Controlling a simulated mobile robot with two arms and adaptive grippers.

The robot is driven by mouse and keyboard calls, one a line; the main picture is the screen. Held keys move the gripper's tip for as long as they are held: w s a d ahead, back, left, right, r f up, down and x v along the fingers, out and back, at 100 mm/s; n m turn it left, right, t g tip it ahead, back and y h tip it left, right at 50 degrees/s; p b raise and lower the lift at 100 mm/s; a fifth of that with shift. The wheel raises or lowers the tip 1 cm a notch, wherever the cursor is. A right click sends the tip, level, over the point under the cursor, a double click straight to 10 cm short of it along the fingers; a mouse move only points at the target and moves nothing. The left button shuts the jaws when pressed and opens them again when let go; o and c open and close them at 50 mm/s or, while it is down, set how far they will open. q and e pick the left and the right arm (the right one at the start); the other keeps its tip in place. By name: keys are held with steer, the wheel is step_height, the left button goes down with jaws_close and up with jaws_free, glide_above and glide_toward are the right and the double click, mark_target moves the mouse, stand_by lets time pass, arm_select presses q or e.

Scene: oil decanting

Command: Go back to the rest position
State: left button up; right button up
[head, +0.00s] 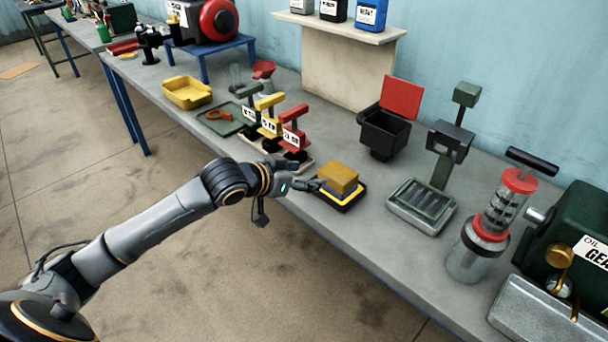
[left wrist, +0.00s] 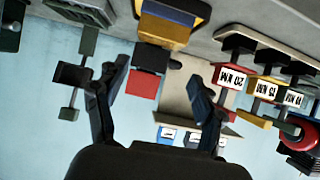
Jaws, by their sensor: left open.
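My left arm reaches in from the left in the head view, out over the front edge of the workbench. My left gripper (head: 308,185) is beside the yellow block on its dark tray, just left of it. In the left wrist view the two fingers of the gripper (left wrist: 160,71) stand apart with nothing held between them. The yellow block (head: 338,177) sits on the dark tray (head: 345,206); it also shows in the left wrist view (left wrist: 165,31), beyond the fingertips. My right gripper is in neither view.
Red, yellow and green labelled stands (head: 294,132) are close behind the gripper. A black bin with a red lid (head: 385,130), a scale-like stand (head: 424,207) and a clear-bodied pump (head: 492,220) are to the right. Open floor (head: 220,285) lies in front of the workbench (head: 375,235).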

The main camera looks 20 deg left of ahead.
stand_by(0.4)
arm_select(q)
steer(key=s+d+f+g, duration=0.2)
steer(key=s+d+f, duration=0.3)
steer(key=s+f, duration=0.25)
steer(key=s+f+n+g+y, duration=0.15)
steer(key=s+f, duration=0.25)
steer(key=s, duration=0.4)
steer(key=s+f+g+y, duration=0.1)
steer(key=s+f+g, duration=0.15)
steer(key=s, duration=0.55)
steer(key=s+f+n+g+y, duration=0.15)
steer(key=s+f, duration=0.25)
steer(key=s, duration=0.4)
step_height(320, 180, down, 26)
steer(key=s+m+g, duration=0.1)
steer(key=s+g, duration=0.1)
steer(key=s+a+f, duration=0.1)
steer(key=s+f, duration=0.7)
steer(key=s+a+f, duration=0.2)
steer(key=s+f, duration=0.6)
steer(key=shift+s+a+f+g, duration=0.3)
steer(key=shift+f+g, duration=0.1)
steer(key=shift+g, duration=0.05)
